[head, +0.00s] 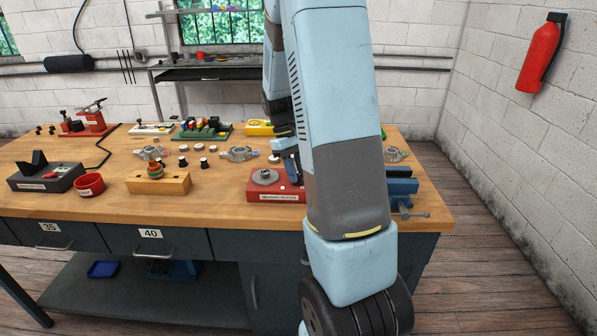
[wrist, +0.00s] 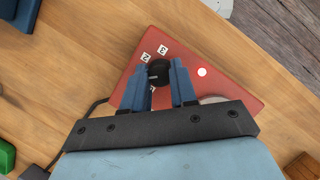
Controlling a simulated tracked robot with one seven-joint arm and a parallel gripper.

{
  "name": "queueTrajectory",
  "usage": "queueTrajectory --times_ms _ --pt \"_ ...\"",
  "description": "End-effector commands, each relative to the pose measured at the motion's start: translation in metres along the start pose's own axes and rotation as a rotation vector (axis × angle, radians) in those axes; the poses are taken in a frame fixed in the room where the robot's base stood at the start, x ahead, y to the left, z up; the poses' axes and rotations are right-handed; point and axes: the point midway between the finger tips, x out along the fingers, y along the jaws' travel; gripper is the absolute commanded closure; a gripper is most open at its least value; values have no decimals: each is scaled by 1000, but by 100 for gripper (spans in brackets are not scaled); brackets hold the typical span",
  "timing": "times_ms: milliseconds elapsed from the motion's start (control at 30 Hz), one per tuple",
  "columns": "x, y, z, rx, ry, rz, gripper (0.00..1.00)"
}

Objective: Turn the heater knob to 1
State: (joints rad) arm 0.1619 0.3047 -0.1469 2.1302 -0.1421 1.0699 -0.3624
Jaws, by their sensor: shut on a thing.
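The red heater (head: 276,197) sits near the front edge of the workbench, with a round metal plate on top. In the wrist view the heater (wrist: 190,92) shows a black knob (wrist: 158,70) and small white number tags around it. Two tags beyond the knob look like 2 and 3; another is partly hidden between my fingers. My gripper (wrist: 159,76) has its blue fingers shut on the knob, one on each side. In the head view my arm hides the knob and much of the heater's right part. The knob's exact pointing is hard to tell.
A blue vise (head: 402,188) stands right of the heater, partly behind my arm. A wooden block (head: 174,184) and a red bowl (head: 89,185) stand to the left. Metal housings (head: 239,153) and small parts lie behind. Bare wood lies between the block and the heater.

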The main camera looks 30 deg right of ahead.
Motion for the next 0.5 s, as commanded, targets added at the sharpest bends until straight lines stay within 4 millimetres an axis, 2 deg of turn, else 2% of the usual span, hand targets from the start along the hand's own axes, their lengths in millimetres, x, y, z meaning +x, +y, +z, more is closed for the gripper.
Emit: queueTrajectory --times_ms 500 --pt "0 -1 0 36 0 -16 100"
